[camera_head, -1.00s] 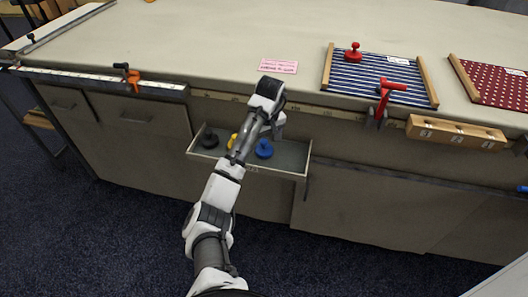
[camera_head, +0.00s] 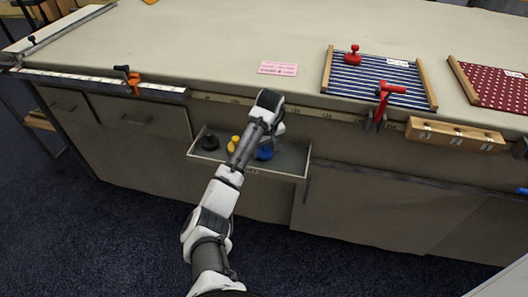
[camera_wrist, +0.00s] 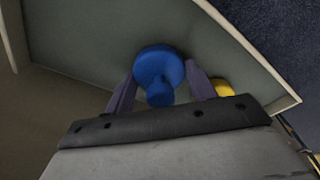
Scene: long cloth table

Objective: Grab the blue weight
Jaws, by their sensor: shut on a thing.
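The blue weight (camera_head: 264,154) sits in the open drawer tray below the table edge, partly hidden by my arm in the head view. In the wrist view the blue weight (camera_wrist: 159,68) shows a round base and a narrower knob. My gripper (camera_wrist: 161,88) has one finger on each side of the knob and is shut on it. The weight appears to be in the tray still; I cannot tell whether it is lifted. In the head view my gripper's fingertips are hidden.
A black weight (camera_head: 210,142) and a yellow weight (camera_head: 233,145) stand left of the blue one in the tray (camera_head: 296,177). Above it are a pink card (camera_head: 278,68), a striped board (camera_head: 350,78) with a red weight (camera_head: 353,55), and a red clamp (camera_head: 384,98) on the edge.

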